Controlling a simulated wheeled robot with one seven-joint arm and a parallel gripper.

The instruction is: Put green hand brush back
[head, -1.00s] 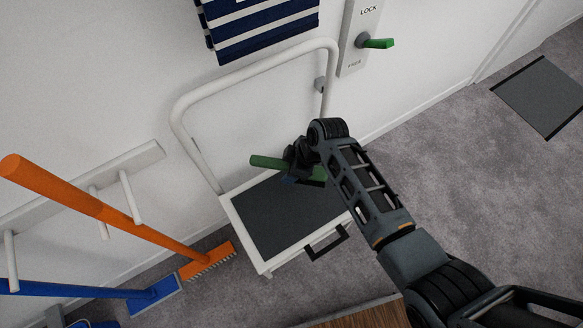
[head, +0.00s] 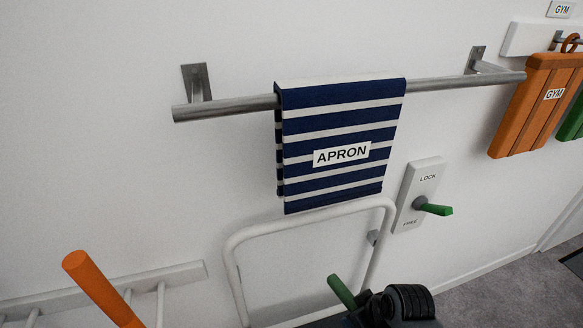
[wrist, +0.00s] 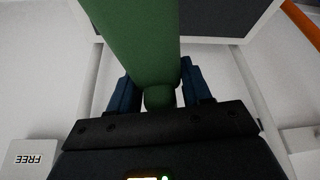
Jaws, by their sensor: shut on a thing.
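The green hand brush (head: 341,292) shows in the head view as a short green handle, tilted, at the bottom edge. In the wrist view the green hand brush (wrist: 140,40) runs from the top edge down between the blue fingers. My gripper (wrist: 158,92) is shut on it, one finger on each side. In the head view my wrist hides most of the grip, and the rest is cut off by the bottom edge. The white peg rail (head: 180,274) is on the wall at lower left.
An orange broom handle (head: 97,284) leans at the peg rail. A white tubular frame (head: 310,217) stands behind my gripper. Above it, a striped apron (head: 340,115) hangs on a metal bar (head: 235,107). A LOCK/FREE panel (head: 412,195) with a green lever (head: 434,209) is to the right.

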